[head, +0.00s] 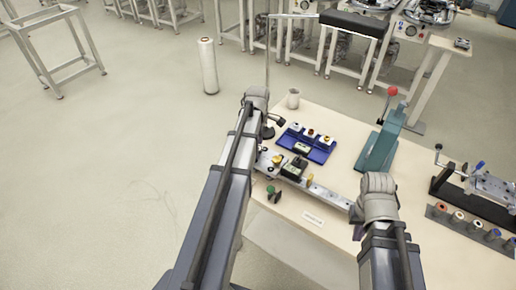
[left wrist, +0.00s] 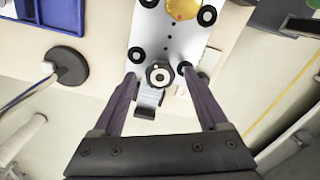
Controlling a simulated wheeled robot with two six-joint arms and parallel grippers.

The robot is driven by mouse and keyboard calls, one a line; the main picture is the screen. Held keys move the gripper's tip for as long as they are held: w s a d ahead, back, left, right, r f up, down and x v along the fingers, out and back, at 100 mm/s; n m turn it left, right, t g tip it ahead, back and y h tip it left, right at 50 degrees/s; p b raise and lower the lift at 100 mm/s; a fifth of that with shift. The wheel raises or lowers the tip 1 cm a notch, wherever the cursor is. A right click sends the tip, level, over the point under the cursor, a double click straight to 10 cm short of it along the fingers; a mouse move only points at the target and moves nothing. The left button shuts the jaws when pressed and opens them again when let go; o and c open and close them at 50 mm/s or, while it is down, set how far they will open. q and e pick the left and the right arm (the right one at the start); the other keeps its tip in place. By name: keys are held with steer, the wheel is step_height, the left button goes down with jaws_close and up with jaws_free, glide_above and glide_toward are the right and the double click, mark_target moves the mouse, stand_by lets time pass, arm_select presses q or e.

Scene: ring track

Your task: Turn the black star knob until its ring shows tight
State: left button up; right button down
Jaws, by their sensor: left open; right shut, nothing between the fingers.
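In the left wrist view, a small round black knob with a pale ring and grey centre (left wrist: 159,74) sits on the end of a bright metal plate (left wrist: 165,38). Its star shape and any tight mark are too small to make out. My left gripper (left wrist: 160,78) is open, its two dark fingers on either side of this knob with gaps visible. In the head view the plate (head: 265,160) lies at the table's left side, and my left arm hides most of that gripper and the knob. My right gripper (head: 356,213) is shut and empty near the rail's right end.
A yellow knob (left wrist: 182,8) and black corner fasteners are on the plate. A stand's black round base (left wrist: 66,66) is close by. A blue tray (head: 318,154), a teal press (head: 380,148) and a green-topped part (head: 271,191) stand around the rail.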

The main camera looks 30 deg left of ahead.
arm_select(q)
steer(key=shift+c, duration=0.3)
jaws_close()
stand_by(0.3)
steer(key=m, duration=0.5)
steer(key=shift+w+m, duration=0.1)
steer(key=shift+m, duration=0.3)
steer(key=m, duration=1.2)
steer(key=shift+m, duration=0.3)
steer(key=m, duration=0.5)
steer(key=shift+m, duration=0.7)
